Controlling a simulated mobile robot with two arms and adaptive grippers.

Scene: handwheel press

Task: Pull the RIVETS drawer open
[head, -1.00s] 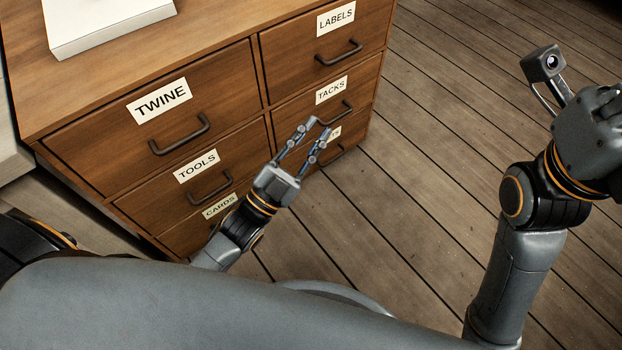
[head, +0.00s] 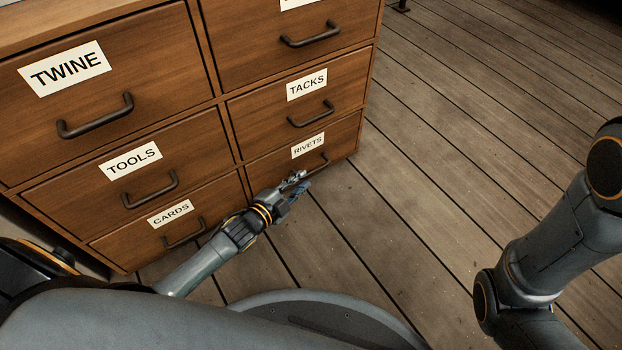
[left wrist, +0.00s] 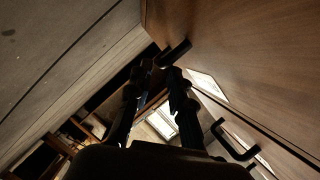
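The RIVETS drawer (head: 272,159) is the bottom drawer of the right column in the wooden cabinet. Its front looks flush with the cabinet, so it is closed. It has a white RIVETS label (head: 308,146) and a dark bar handle (head: 322,162), partly hidden by my gripper. My left gripper (head: 299,181) is low in front of this drawer, fingers apart, close to the handle. In the left wrist view the fingertips (left wrist: 160,68) are at a dark handle (left wrist: 174,53); I cannot tell whether they touch it. My right gripper is out of view; only its arm shows at the right.
The TACKS drawer (head: 275,97) is directly above, with its own handle (head: 312,114). The TWINE (head: 150,60), TOOLS (head: 205,140) and CARDS (head: 225,195) drawers are in the left column, all closed. The plank floor (head: 430,150) right of the cabinet is clear.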

